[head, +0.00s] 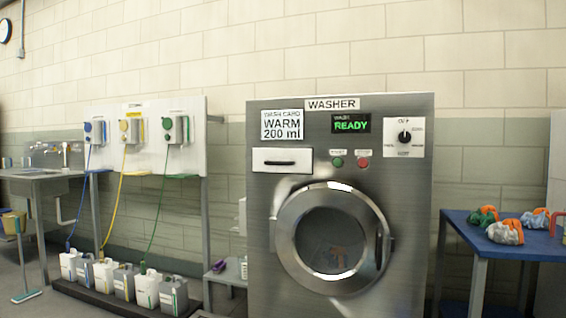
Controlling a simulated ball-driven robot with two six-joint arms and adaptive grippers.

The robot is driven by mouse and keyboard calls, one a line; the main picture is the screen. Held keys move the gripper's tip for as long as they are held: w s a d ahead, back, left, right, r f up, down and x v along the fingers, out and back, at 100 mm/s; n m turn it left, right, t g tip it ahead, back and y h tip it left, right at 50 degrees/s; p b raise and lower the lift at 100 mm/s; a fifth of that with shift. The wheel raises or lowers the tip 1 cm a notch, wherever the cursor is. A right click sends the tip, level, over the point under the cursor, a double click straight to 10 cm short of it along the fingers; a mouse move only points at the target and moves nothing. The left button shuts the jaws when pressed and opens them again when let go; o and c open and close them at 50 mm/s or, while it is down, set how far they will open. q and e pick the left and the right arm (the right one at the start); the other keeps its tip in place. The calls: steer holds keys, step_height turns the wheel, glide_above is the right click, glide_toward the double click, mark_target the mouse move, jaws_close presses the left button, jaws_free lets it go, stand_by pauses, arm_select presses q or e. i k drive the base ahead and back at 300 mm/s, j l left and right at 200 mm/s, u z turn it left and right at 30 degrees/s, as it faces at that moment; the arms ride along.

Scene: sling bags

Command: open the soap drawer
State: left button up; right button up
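The soap drawer (282,161) is a white panel with a dark horizontal handle (279,163) at the upper left of the washer front. It looks flush with the front, so shut. The grey metal washer (265,240) stands right of the middle. Its round door (333,240) looks closed, with something orange faintly seen behind the glass. The display (351,124) reads READY, and a card (282,125) reads WARM 200 ml. Neither of my grippers is in the head view.
A blue table (513,243) with bundled slings (507,232) stands at the right. At the left, a white dispenser panel (150,107) has hoses down to several jugs (146,288) on a low dark platform. A small shelf (222,277) stands beside the washer.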

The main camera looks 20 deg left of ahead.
mark_target(281, 160)
steer(key=i+j+u, duration=0.35)
steer(key=i+j, duration=0.7)
